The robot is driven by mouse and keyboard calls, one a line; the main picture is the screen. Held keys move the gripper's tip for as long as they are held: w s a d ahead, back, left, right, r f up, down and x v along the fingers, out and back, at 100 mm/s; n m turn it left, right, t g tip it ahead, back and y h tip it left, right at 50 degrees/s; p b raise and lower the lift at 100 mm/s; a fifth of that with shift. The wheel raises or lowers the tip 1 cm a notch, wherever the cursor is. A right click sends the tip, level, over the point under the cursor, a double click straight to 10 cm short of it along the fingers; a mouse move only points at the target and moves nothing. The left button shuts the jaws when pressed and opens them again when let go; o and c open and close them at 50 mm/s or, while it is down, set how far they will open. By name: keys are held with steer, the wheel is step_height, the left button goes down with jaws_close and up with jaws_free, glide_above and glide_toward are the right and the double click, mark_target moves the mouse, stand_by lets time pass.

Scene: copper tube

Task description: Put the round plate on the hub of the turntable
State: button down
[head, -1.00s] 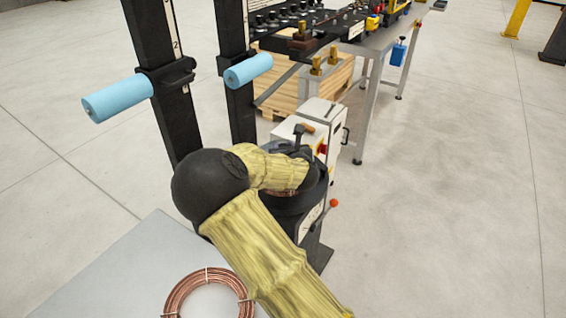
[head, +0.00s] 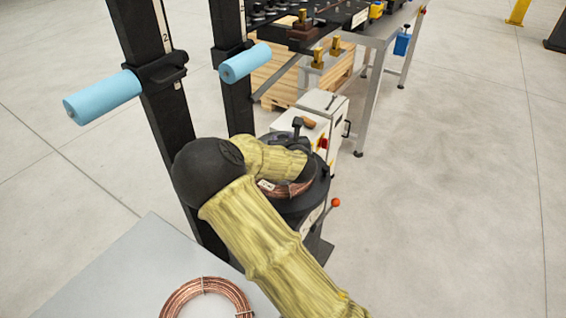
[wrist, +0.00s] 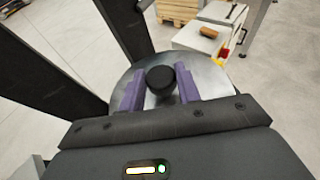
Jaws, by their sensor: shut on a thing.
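In the wrist view the round plate (wrist: 213,85) is a grey metal disc with a black knob (wrist: 160,77) at its middle. My gripper (wrist: 160,90) has its two purple fingers on either side of the knob and is shut on it. In the head view the turntable (head: 318,190) is a dark round stand with a copper coil (head: 285,189) on it. My arm reaches over it and hides the plate, the fingers and the hub. I cannot tell the gap between plate and hub.
Two black posts with blue rollers (head: 102,97) stand left of the turntable. White boxes (head: 325,110) stand close behind it, one with a wooden-handled tool. A grey table (head: 125,275) with another copper coil (head: 205,283) is in front.

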steer(key=shift+f, duration=1.9)
steer(key=shift+w+f, duration=0.1)
steer(key=shift+f, duration=1.8)
steer(key=c, duration=1)
jaws_free()
